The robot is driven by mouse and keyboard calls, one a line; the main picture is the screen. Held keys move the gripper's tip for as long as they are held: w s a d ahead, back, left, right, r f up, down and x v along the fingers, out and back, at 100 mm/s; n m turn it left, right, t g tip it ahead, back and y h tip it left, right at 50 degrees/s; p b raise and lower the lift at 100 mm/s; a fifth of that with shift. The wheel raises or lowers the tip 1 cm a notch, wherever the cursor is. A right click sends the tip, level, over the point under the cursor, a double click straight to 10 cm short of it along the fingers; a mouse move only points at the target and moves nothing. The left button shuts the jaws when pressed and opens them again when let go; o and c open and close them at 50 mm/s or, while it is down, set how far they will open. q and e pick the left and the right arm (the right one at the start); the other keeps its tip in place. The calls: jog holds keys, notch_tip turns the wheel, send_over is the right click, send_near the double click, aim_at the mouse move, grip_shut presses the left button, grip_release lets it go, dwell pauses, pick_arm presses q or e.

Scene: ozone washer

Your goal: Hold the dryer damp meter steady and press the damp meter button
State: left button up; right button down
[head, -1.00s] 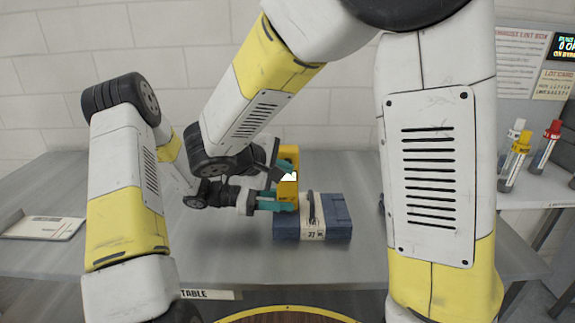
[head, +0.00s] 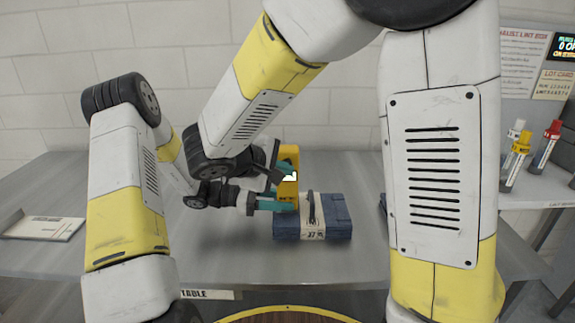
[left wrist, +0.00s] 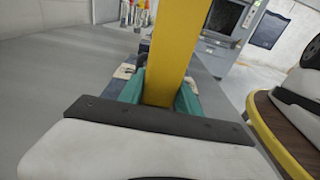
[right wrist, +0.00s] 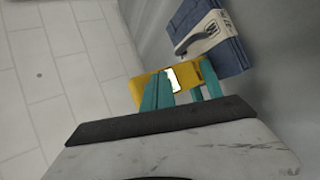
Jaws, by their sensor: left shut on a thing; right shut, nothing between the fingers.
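The damp meter (head: 290,153) is a yellow upright device with a small white screen, standing above the grey table at the left end of a blue folded bundle. My left gripper (head: 272,203) is shut on its lower part. In the left wrist view the yellow meter body (left wrist: 172,50) fills the space between the teal fingers (left wrist: 160,98). My right gripper (head: 283,168) is shut and empty, its tips close to the meter's face near the screen. The button is not distinguishable.
The blue bundle (head: 338,218) with a pale labelled band lies right beside the meter. A flat tray (head: 42,226) lies at the table's far left. Capped tubes (head: 515,158) stand on a side shelf at right. The table's middle left is clear.

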jog(key=shift+s, duration=0.35)
jog(key=shift+s, duration=0.1)
jog(key=s, duration=0.4)
jog(key=shift+s, duration=0.4)
dwell(0.4)
pick_arm(q)
jog(key=o, duration=1.1)
jog(key=shift+c, duration=0.2)
